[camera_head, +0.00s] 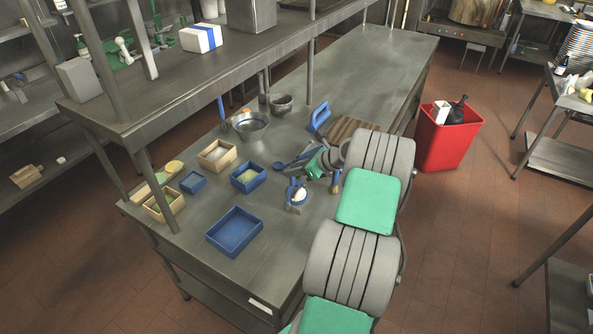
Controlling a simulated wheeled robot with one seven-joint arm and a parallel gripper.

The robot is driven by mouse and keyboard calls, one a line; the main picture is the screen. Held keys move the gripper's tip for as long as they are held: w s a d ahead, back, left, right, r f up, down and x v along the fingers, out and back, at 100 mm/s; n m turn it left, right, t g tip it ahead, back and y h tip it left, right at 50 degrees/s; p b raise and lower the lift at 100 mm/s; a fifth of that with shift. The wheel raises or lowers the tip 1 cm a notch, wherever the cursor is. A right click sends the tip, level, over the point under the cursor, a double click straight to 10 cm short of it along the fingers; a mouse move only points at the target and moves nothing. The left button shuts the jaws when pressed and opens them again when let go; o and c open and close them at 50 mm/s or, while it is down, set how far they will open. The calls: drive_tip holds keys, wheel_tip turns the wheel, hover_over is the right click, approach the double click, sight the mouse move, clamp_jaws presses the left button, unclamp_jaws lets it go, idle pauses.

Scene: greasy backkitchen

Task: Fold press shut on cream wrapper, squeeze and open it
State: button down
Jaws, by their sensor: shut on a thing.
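The fold press (291,206) stands on the steel table, a small pale and blue tool with its blue upper part raised. The cream wrapper (299,194) shows as a pale round patch in it, with its edges too small to make out. My gripper (303,178) comes in from the right, just above and behind the press. It is shut on what looks like the blue upper part of the press. The fingertips are tiny and partly hidden, so the exact grip is unclear.
A blue spoon (280,167) and a brush (335,184) lie close to my gripper. An empty blue tray (235,231) and small filled boxes stand left. A metal bowl (250,124) and a wooden board (344,130) are behind. A shelf (160,107) overhangs the left side. The table's far end is clear.

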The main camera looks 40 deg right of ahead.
drive_tip(key=shift+w, duration=0.1)
drive_tip(key=shift+w+a+f, duration=0.2)
drive_tip(key=shift+w+a, duration=0.05)
drive_tip(key=shift+w, duration=0.4)
drive_tip(key=shift+w+a+f, duration=0.15)
drive_tip(key=shift+w+a, duration=0.05)
drive_tip(key=shift+w, duration=0.45)
drive_tip(key=x, duration=0.3)
drive_tip(key=shift+w+r, duration=0.1)
drive_tip(key=shift+a, duration=0.1)
drive_tip(key=shift+b+x, duration=0.55)
drive_tip(key=shift+x, duration=0.9)
drive_tip(key=shift+f, duration=0.25)
